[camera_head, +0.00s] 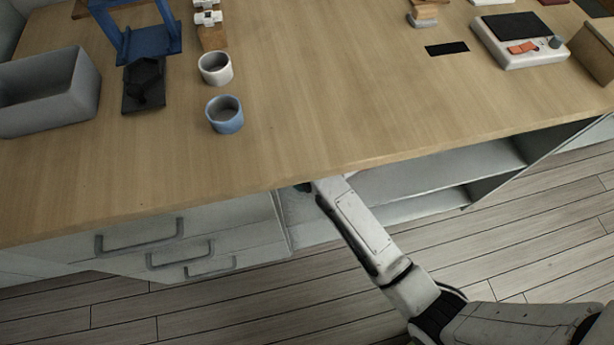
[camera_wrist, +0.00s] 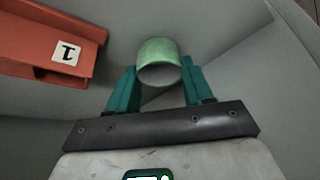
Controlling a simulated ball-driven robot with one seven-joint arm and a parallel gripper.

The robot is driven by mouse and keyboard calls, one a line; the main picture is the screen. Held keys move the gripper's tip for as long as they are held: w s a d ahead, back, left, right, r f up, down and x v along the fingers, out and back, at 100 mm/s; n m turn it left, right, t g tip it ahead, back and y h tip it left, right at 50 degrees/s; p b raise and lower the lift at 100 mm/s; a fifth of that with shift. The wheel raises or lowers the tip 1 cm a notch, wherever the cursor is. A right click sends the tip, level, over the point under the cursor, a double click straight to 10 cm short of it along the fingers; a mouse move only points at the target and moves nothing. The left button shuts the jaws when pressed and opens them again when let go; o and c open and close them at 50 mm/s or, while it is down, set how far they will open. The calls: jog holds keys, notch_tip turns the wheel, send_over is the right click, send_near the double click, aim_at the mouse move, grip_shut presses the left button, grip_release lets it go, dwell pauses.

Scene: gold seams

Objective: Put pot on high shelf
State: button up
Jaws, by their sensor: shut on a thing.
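A small light green cup-shaped pot (camera_wrist: 158,51) sits between the teal fingers of my gripper (camera_wrist: 158,72) in the wrist view. The fingers are shut on its sides. In the head view my arm reaches under the front edge of the tabletop into the open cabinet, so the pot and most of my gripper are hidden there. The cabinet has an upper shelf (camera_head: 445,168) and a lower shelf (camera_head: 425,206). I cannot tell whether the pot touches a surface.
An orange-red box (camera_wrist: 45,40) with a label marked 1 is left of the pot, close to my gripper. Grey cabinet panels surround it. Drawers (camera_head: 150,240) are left of the opening. On the wooden tabletop (camera_head: 330,100) stand a white cup (camera_head: 215,77), a blue cup (camera_head: 225,125) and a grey bin (camera_head: 45,100).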

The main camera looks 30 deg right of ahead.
jog(key=o, duration=1)
jog(key=p+v, duration=0.1)
jog(key=v, duration=0.2)
jog(key=shift+r, duration=0.1)
jog(key=s+d, duration=0.1)
jog(key=s, duration=0.2)
jog(key=s+d+p, duration=0.1)
jog(key=s+d, duration=0.1)
jog(key=s, duration=0.2)
jog(key=s+d+p, duration=0.1)
jog(key=s+d, duration=0.1)
jog(key=s, duration=0.1)
jog(key=shift+s+d, duration=0.2)
jog(key=shift+s, duration=0.15)
